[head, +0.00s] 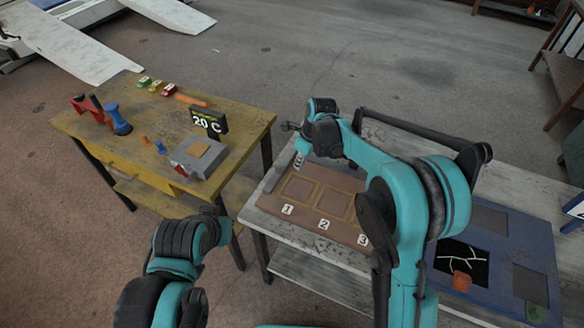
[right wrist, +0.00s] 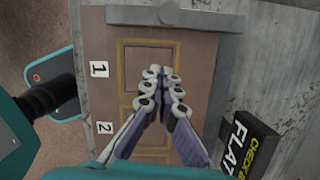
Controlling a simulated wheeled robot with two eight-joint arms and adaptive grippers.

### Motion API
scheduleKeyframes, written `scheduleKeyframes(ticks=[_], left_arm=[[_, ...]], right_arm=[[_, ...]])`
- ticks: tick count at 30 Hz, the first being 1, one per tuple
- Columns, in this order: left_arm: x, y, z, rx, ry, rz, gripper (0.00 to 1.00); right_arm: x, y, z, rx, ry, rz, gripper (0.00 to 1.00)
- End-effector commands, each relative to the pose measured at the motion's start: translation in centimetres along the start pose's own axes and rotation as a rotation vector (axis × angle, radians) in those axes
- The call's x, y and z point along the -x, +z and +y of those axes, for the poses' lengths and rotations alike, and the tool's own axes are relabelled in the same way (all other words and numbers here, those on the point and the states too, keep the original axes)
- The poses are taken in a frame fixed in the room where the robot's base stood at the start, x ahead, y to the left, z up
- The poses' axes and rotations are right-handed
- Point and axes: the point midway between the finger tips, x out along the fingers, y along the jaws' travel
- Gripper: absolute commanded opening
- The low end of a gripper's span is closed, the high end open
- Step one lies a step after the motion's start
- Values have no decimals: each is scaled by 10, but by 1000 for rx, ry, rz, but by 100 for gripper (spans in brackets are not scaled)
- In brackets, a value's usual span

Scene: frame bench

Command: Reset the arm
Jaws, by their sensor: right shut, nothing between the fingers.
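My right gripper (head: 298,161) is over the left end of the brown board (head: 275,203), near square 1. In the right wrist view the gripper (right wrist: 162,92) is shut and empty, with its fingertips together above the framed squares marked 1 and 2.
A yellow table (head: 80,125) at left holds a grey device (head: 200,158), a black "20 C" display (head: 208,122), a blue-handled tool (head: 117,119) and small coloured pieces. A blue panel (head: 520,240) lies at right. A black sign (right wrist: 258,150) stands near the gripper.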

Motion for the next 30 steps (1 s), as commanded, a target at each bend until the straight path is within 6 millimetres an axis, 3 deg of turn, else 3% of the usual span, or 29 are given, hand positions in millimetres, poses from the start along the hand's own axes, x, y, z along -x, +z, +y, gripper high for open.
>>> scheduleKeyframes(ticks=[1,6,18,23,30], left_arm=[[4,-3,0,0,0,0,0],[8,-6,0,0,0,0,0],[8,-5,0,0,0,0,0],[4,-2,0,0,0,0,0],[-4,3,0,0,0,0,0]], right_arm=[[13,0,0,-1,0,0,0],[34,0,1,0,0,1,0],[52,-8,2,59,-14,-3,0],[92,-42,12,327,-84,-12,0],[148,-122,47,919,-237,46,0]])
